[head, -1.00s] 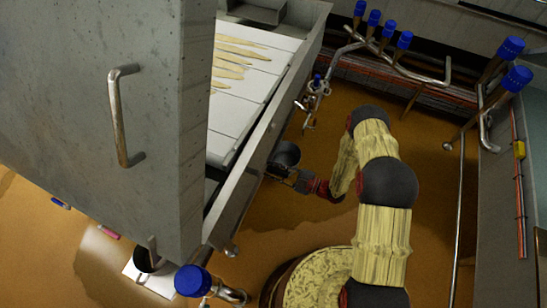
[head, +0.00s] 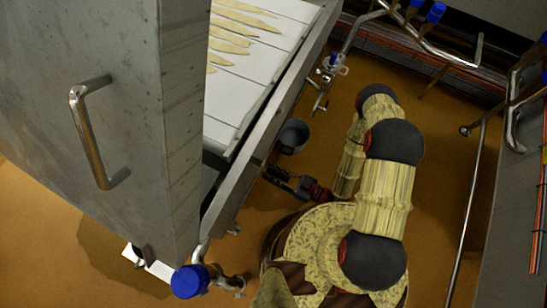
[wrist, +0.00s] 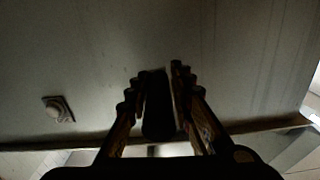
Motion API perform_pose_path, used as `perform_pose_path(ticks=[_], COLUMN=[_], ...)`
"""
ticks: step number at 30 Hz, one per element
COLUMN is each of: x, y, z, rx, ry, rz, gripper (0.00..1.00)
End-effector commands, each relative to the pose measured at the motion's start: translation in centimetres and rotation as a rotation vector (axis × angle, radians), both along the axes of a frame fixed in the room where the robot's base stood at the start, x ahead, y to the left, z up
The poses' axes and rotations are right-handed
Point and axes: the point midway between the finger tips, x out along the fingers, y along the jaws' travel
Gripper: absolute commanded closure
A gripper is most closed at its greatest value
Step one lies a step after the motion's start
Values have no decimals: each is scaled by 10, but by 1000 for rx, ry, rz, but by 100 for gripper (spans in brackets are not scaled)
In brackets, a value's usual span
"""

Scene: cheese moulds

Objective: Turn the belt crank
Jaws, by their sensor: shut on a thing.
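The belt conveyor (head: 250,70) has a white belt with pale strips lying on it. My gripper (head: 267,171) is low beside its metal side frame in the head view. In the wrist view my gripper (wrist: 158,88) has its two dark fingers on either side of a dark upright piece (wrist: 157,110), which looks like the belt crank's handle. The fingers are shut on it. The rest of the crank is hidden or too dark to make out. A pale grey panel fills the wrist view behind the fingers, with a small round knob (wrist: 58,109) at the left.
A grey cabinet (head: 130,130) with a bar handle (head: 84,130) stands at the left. A dark grey bucket (head: 293,136) is just beyond my gripper. A blue-capped valve (head: 188,281) is at the front. Pipes (head: 440,45) run along the back.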

Motion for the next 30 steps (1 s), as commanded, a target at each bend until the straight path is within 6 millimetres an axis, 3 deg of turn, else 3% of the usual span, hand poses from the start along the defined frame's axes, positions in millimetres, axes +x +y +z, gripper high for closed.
perform_pose_path(ticks=[20,21,30], x=[0,0,-3], y=[0,0,1], z=[1,0,0], rx=[24,24,24], ry=[53,53,55], rz=[-6,-6,-3], gripper=[100,76,62])
